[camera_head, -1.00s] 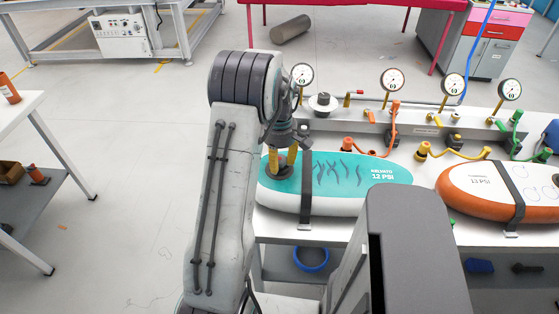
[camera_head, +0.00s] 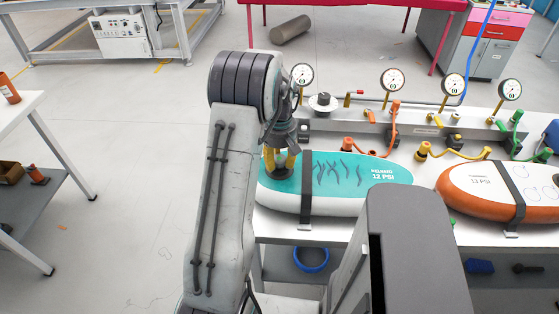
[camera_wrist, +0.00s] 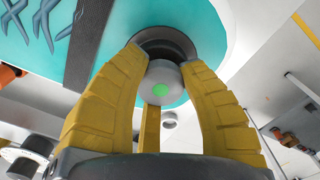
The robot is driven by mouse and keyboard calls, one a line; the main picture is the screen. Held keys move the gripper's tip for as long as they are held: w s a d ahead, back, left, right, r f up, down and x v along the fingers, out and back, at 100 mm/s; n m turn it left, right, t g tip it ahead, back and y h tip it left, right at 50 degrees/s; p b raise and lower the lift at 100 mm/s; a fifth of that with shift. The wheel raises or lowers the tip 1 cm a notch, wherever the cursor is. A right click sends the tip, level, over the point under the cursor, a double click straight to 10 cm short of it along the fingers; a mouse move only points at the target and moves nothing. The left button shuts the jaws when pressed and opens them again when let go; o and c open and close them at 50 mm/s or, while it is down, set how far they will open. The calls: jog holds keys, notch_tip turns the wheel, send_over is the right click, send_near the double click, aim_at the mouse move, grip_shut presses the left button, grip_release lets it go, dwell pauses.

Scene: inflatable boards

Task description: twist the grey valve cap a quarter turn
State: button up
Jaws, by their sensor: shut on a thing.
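The grey valve cap (camera_wrist: 168,78) shows in the wrist view, with a green dot on its top. It sits in a dark round valve seat on the teal inflatable board (camera_head: 395,172). My gripper (camera_wrist: 160,88) has yellow ribbed fingers closed around the cap, shut on it. In the head view my gripper (camera_head: 281,160) points down at the left end of the teal board, and the cap is hidden there by the fingers. A dark strap (camera_head: 307,190) crosses the board to the right of my gripper.
An orange-edged board (camera_head: 472,196) lies to the right under its own strap. Behind the boards stand gauges (camera_head: 392,80) and coloured hoses (camera_head: 391,130) on a rail. A blue ring (camera_head: 311,259) lies on the shelf below.

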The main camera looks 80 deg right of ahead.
aim_at(280, 158)
jog(key=o, duration=1.1)
notch_tip(280, 158, up, 12)
